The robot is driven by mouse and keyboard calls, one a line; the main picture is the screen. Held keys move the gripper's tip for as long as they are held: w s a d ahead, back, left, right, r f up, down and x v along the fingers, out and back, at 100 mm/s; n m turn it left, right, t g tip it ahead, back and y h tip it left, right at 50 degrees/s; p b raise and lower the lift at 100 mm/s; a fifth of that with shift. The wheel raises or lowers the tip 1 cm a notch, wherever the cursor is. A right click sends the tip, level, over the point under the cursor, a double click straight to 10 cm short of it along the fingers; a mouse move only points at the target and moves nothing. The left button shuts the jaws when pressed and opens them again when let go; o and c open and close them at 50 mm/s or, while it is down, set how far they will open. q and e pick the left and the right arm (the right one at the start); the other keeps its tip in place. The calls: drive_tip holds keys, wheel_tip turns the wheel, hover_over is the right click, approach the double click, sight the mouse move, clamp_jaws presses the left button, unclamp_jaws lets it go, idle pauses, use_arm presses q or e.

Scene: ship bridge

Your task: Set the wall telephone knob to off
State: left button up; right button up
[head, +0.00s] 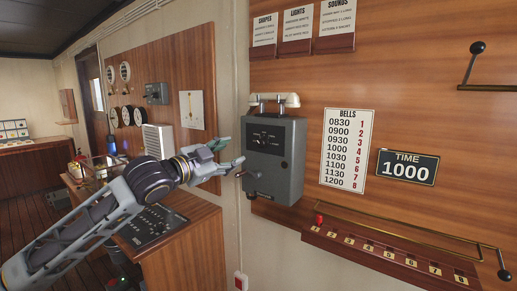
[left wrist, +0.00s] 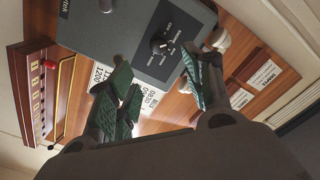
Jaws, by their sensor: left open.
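The wall telephone (head: 275,170) is a grey box on the wood-panelled wall, with a light handset (head: 273,101) on top and a crank at its lower left. Its small dark knob (head: 263,138) sits on the upper front face, with markings around it. In the left wrist view the knob (left wrist: 160,44) shows close up on the telephone's grey face (left wrist: 120,30). My left gripper (head: 228,156) is open and empty, just left of the telephone. In the wrist view its green-padded fingers (left wrist: 160,88) are apart, with the knob beyond the gap between them. The right gripper is not seen.
A bells chart (head: 346,150) and a time sign (head: 407,167) hang right of the telephone. Below them is a numbered wooden rack (head: 390,250) with a brass rail and red peg. A console (head: 150,225) stands under my left arm.

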use_arm(q)
approach(260, 144)
drive_tip(key=shift+x, duration=1.25)
drive_tip(key=shift+p+x, duration=0.55)
drive_tip(key=shift+x, duration=2.3)
drive_tip(key=shift+w+d, duration=0.1)
drive_tip(key=shift+w, duration=0.1)
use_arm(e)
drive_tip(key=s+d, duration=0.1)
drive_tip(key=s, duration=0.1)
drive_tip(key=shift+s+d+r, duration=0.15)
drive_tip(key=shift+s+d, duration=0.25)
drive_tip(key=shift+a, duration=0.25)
use_arm(q)
drive_tip(key=shift+c, duration=0.4)
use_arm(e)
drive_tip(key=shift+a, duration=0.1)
